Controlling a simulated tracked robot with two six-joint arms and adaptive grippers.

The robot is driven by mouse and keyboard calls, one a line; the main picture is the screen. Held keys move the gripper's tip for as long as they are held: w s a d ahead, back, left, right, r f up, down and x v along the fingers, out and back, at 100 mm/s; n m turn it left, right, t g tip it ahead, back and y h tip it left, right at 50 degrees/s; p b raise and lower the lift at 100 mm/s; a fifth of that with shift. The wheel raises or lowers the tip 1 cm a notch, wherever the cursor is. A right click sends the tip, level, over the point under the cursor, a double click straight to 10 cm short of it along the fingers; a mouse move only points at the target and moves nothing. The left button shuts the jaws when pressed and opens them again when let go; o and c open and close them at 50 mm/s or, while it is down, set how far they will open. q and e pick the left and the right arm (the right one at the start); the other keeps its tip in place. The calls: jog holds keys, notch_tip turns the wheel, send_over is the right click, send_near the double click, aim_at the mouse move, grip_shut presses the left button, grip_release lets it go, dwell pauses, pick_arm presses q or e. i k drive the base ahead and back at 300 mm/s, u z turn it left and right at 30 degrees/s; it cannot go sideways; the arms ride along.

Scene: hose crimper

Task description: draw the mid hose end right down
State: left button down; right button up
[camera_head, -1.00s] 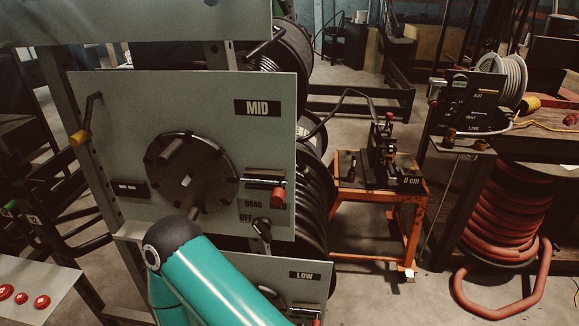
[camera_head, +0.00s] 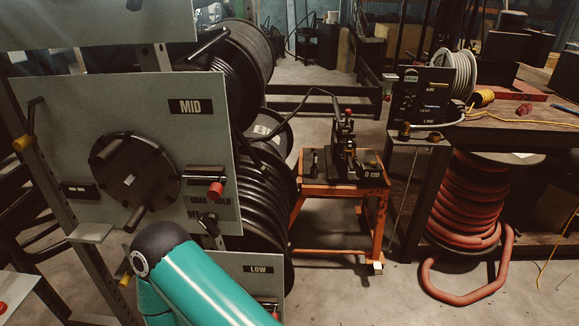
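The MID panel (camera_head: 70,105) stands at the left, with a dark round wheel (camera_head: 155,175) and a red-tipped lever (camera_head: 216,189). Behind it, black hose is wound on the mid reel (camera_head: 262,128). A thin black hose (camera_head: 312,89) arches from the reel side to a dark device (camera_head: 345,150) on an orange stand (camera_head: 310,184). The hose end is too small to make out at the device, whose plate reads "0 cm". A teal link of my arm crosses the lower left in front of the panel. Neither gripper shows.
A LOW panel (camera_head: 236,266) sits below. At the right are a workbench (camera_head: 510,140), a grey hose reel (camera_head: 455,72) and a large red hose coil (camera_head: 465,205) with a loop on the floor. Clear floor (camera_head: 345,300) lies before the orange stand.

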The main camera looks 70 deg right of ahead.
aim_at(241, 139)
jog(key=z, duration=0.15)
jog(key=k, duration=0.9)
jog(key=z, duration=1.3)
jog(key=i, duration=0.95)
jog(key=z, duration=0.05)
